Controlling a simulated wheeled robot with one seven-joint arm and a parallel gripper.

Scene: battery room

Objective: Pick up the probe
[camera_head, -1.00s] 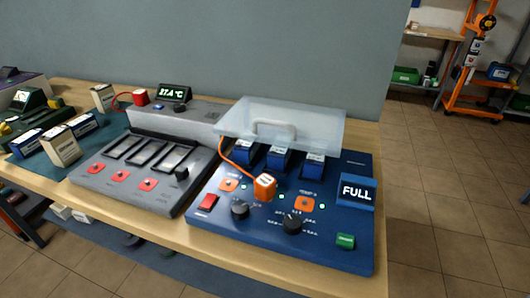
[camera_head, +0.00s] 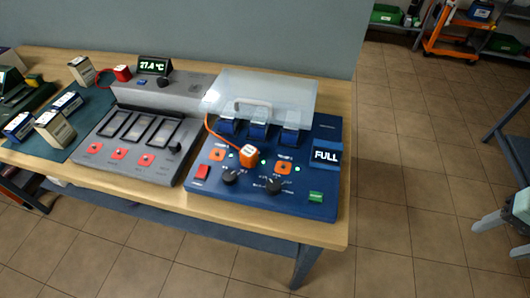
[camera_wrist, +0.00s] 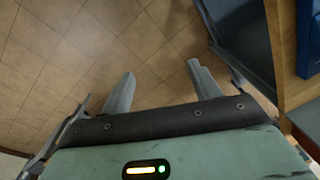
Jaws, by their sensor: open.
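A red block (camera_head: 122,73) on a red cord lies beside the temperature display (camera_head: 154,66), on the back of the grey station. An orange block (camera_head: 249,154) on an orange cord sits on the blue charger panel (camera_head: 205,186). No label shows which one is the probe. My gripper (camera_wrist: 163,88) is open and empty in the wrist view, its two fingers apart above the tiled floor. It is off the table's right side, far from both blocks.
The wooden table (camera_head: 336,232) carries both stations. A clear lid (camera_head: 265,95) stands raised over blue batteries in the charger. Small boxes (camera_head: 54,130) lie on the dark mat at left. An orange trolley (camera_head: 452,35) stands far back right.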

